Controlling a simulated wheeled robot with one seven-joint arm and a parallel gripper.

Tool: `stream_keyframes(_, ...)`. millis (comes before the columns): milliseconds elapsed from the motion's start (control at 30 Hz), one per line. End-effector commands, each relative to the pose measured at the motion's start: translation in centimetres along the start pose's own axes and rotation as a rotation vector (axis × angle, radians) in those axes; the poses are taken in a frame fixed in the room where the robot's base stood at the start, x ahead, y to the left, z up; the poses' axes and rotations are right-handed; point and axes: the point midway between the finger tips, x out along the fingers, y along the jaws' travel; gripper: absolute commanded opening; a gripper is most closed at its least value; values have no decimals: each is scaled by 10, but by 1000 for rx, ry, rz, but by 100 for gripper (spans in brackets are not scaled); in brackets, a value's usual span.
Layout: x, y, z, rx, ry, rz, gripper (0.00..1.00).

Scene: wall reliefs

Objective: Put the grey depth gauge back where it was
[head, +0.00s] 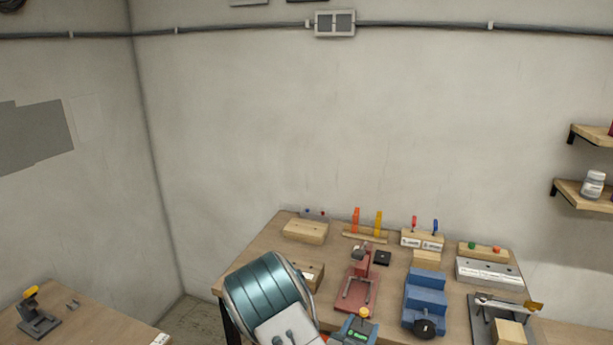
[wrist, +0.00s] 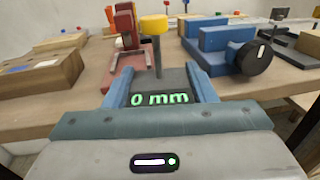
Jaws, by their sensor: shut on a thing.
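The grey depth gauge (wrist: 174,78) has a yellow cap on a thin stem and a green "0 mm" readout. In the wrist view it sits between the two blue fingers of my gripper (wrist: 157,86), which is shut on it. In the head view the gauge (head: 363,314) is at the bottom, in front of the near edge of the workbench (head: 392,267), with my gripper (head: 354,329) around it. The gauge is upright, with its lower part hidden by my gripper. I cannot tell from these views where its former place is.
A red stand (head: 358,291) and a blue stepped block with a black knob (head: 425,302) are close beyond the gauge. Wooden blocks (head: 305,231) and several small tools crowd the bench. A second table (head: 85,320) at left holds a dark yellow-topped device (head: 38,318).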

Motion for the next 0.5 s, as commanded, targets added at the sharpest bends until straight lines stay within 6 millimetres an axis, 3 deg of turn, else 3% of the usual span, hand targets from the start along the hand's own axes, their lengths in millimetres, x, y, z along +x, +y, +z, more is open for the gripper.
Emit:
stream_keyframes(100, 6, -9, -8, -1, 1, -8, 19)
stream_keyframes(233, 10, -8, -1, 5, 2, 5, 19)
stream_keyframes(500, 23, 0, 54, 11, 0, 98, 19)
